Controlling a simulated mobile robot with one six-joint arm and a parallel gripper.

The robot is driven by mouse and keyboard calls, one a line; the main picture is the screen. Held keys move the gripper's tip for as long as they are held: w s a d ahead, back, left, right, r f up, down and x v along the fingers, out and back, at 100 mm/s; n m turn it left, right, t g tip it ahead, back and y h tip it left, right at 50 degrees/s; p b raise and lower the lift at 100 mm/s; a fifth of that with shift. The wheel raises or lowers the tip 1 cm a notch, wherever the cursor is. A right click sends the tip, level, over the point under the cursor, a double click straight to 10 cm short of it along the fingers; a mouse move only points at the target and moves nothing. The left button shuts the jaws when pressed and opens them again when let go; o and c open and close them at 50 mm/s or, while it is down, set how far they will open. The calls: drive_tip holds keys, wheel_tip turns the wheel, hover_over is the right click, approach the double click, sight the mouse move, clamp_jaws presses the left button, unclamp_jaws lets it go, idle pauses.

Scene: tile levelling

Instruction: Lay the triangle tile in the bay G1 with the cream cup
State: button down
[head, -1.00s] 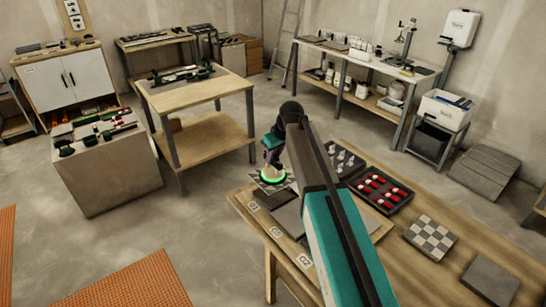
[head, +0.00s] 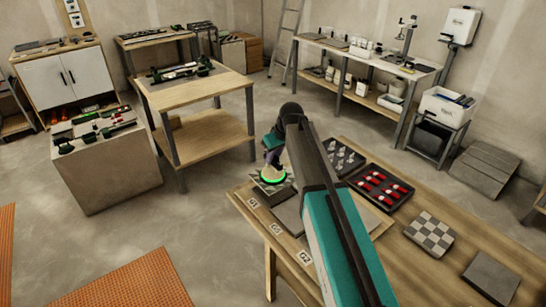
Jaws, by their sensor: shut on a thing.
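The triangle tile (head: 264,189), grey and white with a triangle pattern, is at the far left end of the workbench, by the label G1 (head: 253,203). The cream cup (head: 272,168) stands upright over it, with a glowing green ring around its base. My gripper (head: 272,155) is shut on the cup from above; its fingers are small and partly hidden by my arm. I cannot tell whether the tile lies flat in bay G1 or is slightly above it. The tile covers most of the bay's area.
Bays G3 (head: 276,228) and G2 (head: 303,258) are labelled along the bench edge, partly behind my arm. Black trays hold red pieces (head: 380,187) and pale pieces (head: 344,158). A checkered tile (head: 430,232) and a plain grey tile (head: 490,279) lie at right.

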sight(274, 171)
drive_tip(key=shift+f+b, duration=1.95)
drive_tip(key=shift+f, duration=1.9)
idle(2.8)
drive_tip(key=c, duration=1.6)
unclamp_jaws()
drive_tip(key=shift+o, duration=0.2)
drive_tip(key=shift+s+r, duration=0.1)
